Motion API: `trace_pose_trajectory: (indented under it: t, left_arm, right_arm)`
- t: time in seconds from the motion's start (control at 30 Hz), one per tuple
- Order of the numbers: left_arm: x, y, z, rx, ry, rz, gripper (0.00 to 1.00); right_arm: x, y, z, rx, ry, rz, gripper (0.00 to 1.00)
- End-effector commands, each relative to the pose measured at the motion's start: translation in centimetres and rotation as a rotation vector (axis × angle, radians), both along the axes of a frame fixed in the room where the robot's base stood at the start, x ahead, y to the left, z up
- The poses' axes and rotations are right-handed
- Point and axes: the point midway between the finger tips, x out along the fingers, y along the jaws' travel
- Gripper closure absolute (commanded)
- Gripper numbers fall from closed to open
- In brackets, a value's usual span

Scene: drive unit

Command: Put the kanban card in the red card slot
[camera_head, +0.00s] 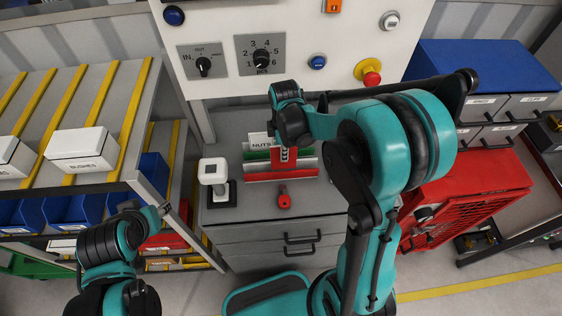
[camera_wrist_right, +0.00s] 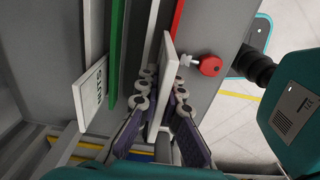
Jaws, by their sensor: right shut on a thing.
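The kanban card (camera_wrist_right: 169,60) is a thin pale plate in the right wrist view, seen nearly edge-on. My right gripper (camera_wrist_right: 161,95) is shut on it, one finger on each side. In the head view a red face (camera_head: 278,161), likely the card's, shows under the gripper, right above the red card slot (camera_head: 255,176). The red slot also shows as a red strip in the wrist view (camera_wrist_right: 178,16). I cannot tell whether the card's lower edge is inside the slot. My left gripper (camera_head: 162,209) is small at the lower left, its fingers unclear.
A white NUTS card (camera_head: 260,141) stands by the green slot (camera_head: 254,155), left of the held card. A white-topped stand (camera_head: 214,176) is at left. The control panel (camera_head: 300,75) rises behind.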

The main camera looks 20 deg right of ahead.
Motion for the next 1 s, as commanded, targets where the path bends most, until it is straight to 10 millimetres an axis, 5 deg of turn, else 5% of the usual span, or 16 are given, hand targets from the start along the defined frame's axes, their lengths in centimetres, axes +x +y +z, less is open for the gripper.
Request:
trace_pose_trajectory:
  t: [0.43, 0.83, 0.93, 1.0]
  left_arm:
    - [0.0, 0.0, -1.2, 0.000, 0.000, 0.000, 0.60]
    - [0.0, 0.0, -1.6, 0.000, 0.000, 0.000, 0.60]
    - [0.0, 0.0, -1.5, 0.000, 0.000, 0.000, 0.60]
    - [0.0, 0.0, -1.5, 0.000, 0.000, 0.000, 0.60]
  right_arm:
    - [0.8, 0.7, -4.4, 0.000, 0.000, -0.002, 1.00]
    - [0.8, 0.6, -5.1, 0.000, 0.000, -0.002, 1.00]
    - [0.8, 0.6, -5.0, 0.000, 0.000, -0.002, 0.73]
    - [0.8, 0.6, -4.9, 0.000, 0.000, -0.002, 0.73]
